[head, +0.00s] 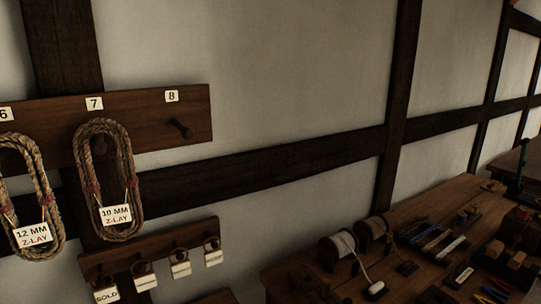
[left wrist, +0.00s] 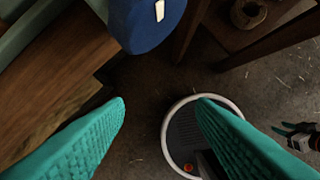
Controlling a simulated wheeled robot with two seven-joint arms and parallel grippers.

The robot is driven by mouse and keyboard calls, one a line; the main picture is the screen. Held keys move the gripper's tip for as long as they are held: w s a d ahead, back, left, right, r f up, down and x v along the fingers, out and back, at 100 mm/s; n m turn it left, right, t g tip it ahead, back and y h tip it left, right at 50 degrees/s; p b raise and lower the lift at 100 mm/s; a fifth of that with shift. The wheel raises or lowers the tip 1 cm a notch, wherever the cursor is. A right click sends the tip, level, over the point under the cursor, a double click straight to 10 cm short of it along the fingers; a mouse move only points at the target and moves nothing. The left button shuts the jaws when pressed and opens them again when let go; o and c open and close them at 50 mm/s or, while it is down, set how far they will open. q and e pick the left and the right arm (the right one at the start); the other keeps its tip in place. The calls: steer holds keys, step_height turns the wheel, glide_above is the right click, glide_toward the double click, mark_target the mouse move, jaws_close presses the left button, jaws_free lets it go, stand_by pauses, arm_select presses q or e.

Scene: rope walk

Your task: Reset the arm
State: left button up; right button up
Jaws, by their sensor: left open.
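My left gripper (left wrist: 162,103) shows in the left wrist view, its two teal ribbed fingers spread wide apart. Nothing is between the fingers, and dark floor shows beyond them. Neither gripper shows in the head view.
Rope coils labelled 12 mm (head: 32,234) and 10 mm (head: 116,216) hang on a pegboard (head: 150,128); peg 8 (head: 180,128) is bare. Below is a tag rail (head: 150,247). A workbench (head: 405,219) holds spools and tools. A blue round object (left wrist: 145,25) is near the left gripper.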

arm_select(q)
steer(key=s+f+g, duration=0.1)
steer(key=s+f, duration=0.1)
steer(key=f, duration=1.1)
steer(key=s+f, duration=0.2)
steer(key=f, duration=1)
steer(key=s+a+f+g+b, duration=0.1)
steer(key=s+a+f, duration=0.2)
steer(key=s+f, duration=1)
steer(key=shift+s+b, duration=0.3)
steer(key=shift+s, duration=0.6)
